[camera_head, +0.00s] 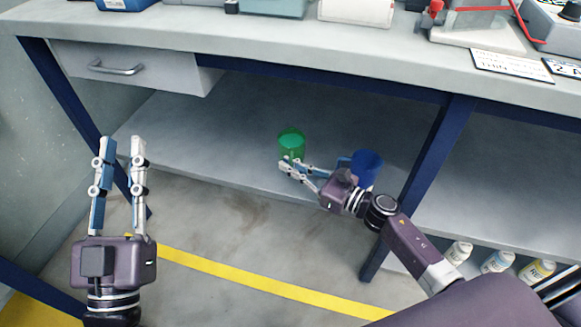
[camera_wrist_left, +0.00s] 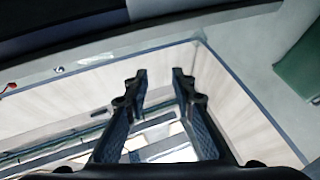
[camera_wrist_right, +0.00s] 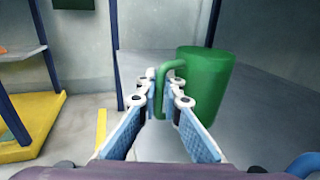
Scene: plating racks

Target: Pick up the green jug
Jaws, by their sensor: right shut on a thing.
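The green jug (camera_head: 292,143) stands on the lower shelf under the bench. In the right wrist view the jug (camera_wrist_right: 206,85) shows its body at the right and its handle toward the gripper. My right gripper (camera_head: 287,165) is at the jug's near side, and in its wrist view the fingers (camera_wrist_right: 166,92) are shut on the handle, one on each side. The jug looks upright; whether its base touches the shelf is hard to tell. My left gripper (camera_head: 122,145) is open and empty, left of the shelf; its fingers (camera_wrist_left: 158,80) stand apart in the left wrist view.
A blue jug (camera_head: 367,164) stands on the shelf just right of the green one, close to my right wrist. A dark blue bench leg (camera_head: 420,180) rises at the right. The benchtop (camera_head: 250,40) overhangs the shelf. Several bottles (camera_head: 498,262) stand at the lower right.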

